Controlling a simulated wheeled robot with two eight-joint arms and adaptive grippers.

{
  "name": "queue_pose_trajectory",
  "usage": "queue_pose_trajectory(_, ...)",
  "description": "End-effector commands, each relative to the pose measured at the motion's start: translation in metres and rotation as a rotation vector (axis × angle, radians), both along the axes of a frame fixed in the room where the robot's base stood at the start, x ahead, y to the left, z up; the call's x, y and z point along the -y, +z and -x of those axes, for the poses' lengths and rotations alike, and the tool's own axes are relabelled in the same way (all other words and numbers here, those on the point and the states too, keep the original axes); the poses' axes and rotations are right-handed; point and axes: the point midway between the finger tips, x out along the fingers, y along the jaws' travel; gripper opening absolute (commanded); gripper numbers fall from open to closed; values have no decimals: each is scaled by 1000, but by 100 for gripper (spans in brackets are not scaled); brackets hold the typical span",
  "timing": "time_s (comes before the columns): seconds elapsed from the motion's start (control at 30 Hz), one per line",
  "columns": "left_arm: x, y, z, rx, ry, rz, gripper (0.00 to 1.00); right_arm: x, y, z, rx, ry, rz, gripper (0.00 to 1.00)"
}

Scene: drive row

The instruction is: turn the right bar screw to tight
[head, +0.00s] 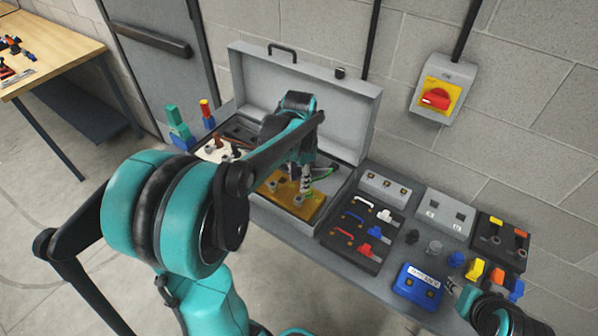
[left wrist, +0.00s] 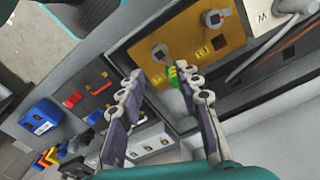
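A yellow plate (head: 312,203) lies in the open grey case, and it also shows in the left wrist view (left wrist: 185,37). It carries two bar screws. The right bar screw (left wrist: 160,52) has a grey head, and the left bar screw (left wrist: 213,18) sits farther along the plate. My left gripper (head: 306,186) hangs over the plate's right part. In the left wrist view its two fingers (left wrist: 163,77) are apart with nothing held, and the right bar screw shows just beyond the gap between the tips. My right gripper (head: 453,287) is at the lower right, small and partly hidden.
The case's raised lid (head: 340,115) stands behind my left gripper. To the right are a black switch panel (head: 345,243), a blue box (head: 418,287) and a grey socket box (head: 444,213). A red rotary switch (head: 436,98) is on the wall.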

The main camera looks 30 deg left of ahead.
Motion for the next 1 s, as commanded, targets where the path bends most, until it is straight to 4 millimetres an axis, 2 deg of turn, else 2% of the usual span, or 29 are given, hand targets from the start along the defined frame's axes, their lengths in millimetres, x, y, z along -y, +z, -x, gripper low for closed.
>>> queue_pose_trajectory(0.1, 0, 19, 0, 0, 0, 0, 34, 0, 0, 0, 0, 0, 0, 40)
queue_pose_trajectory(0.27, 0, 31, 0, 0, 0, 0, 34, 0, 0, 0, 0, 0, 0, 40)
queue_pose_trajectory(0.83, 1, 33, 1, 3, 2, -1, 34, 0, 0, 0, 0, 0, 0, 40)
queue_pose_trajectory(1.0, 17, 37, 15, 69, 47, -13, 34, 0, -6, 0, 0, 0, 0, 40)
